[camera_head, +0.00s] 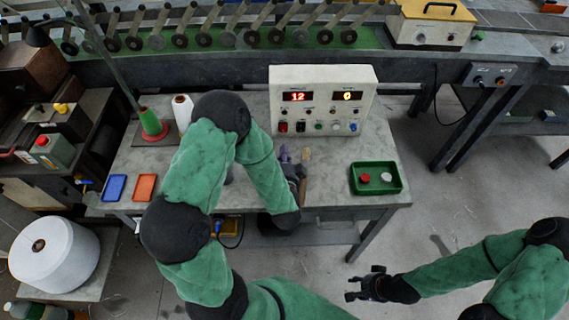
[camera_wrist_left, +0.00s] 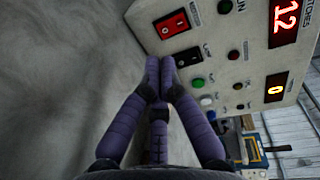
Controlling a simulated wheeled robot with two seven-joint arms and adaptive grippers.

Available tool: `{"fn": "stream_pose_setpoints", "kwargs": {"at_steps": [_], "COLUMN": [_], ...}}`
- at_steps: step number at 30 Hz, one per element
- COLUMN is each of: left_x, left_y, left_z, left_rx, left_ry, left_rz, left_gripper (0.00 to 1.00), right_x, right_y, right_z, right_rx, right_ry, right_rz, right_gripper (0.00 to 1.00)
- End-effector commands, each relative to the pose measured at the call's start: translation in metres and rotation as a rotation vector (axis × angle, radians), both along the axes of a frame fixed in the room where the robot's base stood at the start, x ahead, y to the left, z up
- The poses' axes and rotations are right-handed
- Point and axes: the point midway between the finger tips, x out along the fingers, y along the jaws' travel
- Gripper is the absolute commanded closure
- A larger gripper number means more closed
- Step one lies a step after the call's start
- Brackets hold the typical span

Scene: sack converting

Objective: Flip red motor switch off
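The red motor switch is a red rocker in a black frame at the lower left of the control box's front, in the head view (camera_head: 283,127) and larger in the left wrist view (camera_wrist_left: 172,22). Which way it is tipped I cannot tell for sure. My left gripper (camera_wrist_left: 159,76) has its purple fingers together at the tips, with nothing seen between them. Its tips are in front of the panel, near the darker rocker (camera_wrist_left: 188,57) beside the red one, apart from the red switch. In the head view it is partly hidden by my arm. My right gripper (camera_head: 366,285) is open and empty, low at the right.
The pale control box (camera_head: 322,78) stands on the grey table, its displays reading 12 and 0. Buttons line its front. A green tray (camera_head: 376,178) with red and white pieces lies to the right. Thread cones (camera_head: 151,124) stand at the left. A conveyor runs behind.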

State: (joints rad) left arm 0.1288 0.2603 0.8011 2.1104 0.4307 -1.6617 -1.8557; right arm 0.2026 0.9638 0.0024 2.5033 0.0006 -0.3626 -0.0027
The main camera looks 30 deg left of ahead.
Motion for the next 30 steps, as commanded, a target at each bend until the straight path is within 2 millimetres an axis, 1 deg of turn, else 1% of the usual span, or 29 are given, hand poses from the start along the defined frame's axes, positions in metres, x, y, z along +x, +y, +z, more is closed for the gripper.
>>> {"fn": "stream_pose_setpoints", "kwargs": {"at_steps": [1, 3, 6, 12, 17, 27, 30], "left_x": [0.008, 0.019, 0.032, 0.050, 0.055, 0.056, 0.060], "left_y": [0.006, 0.013, 0.021, 0.031, 0.034, 0.034, 0.037], "left_z": [-0.003, -0.004, -0.007, -0.008, -0.008, -0.008, -0.010], "left_rx": [0.000, 0.000, 0.000, -0.001, 0.000, 0.000, 0.000], "left_ry": [-0.001, -0.003, -0.001, 0.000, 0.000, 0.000, -0.001], "left_rz": [0.004, 0.003, 0.003, 0.001, 0.001, 0.001, 0.002], "left_gripper": [1.00, 1.00, 1.00, 1.00, 1.00, 1.00, 1.00], "right_x": [0.000, 0.000, 0.000, 0.000, 0.000, 0.000, 0.000], "right_y": [0.000, 0.000, 0.000, 0.000, 0.000, 0.000, 0.000], "right_z": [-0.005, -0.008, -0.014, -0.020, -0.021, -0.021, -0.022], "right_rx": [0.000, 0.000, 0.000, 0.000, 0.000, 0.000, 0.000], "right_ry": [0.000, 0.000, 0.000, 0.000, 0.000, 0.000, 0.000], "right_rz": [0.000, 0.000, 0.000, 0.000, 0.000, 0.000, 0.000], "right_gripper": [0.60, 0.60, 0.60, 0.60, 0.60, 0.60, 0.60]}}
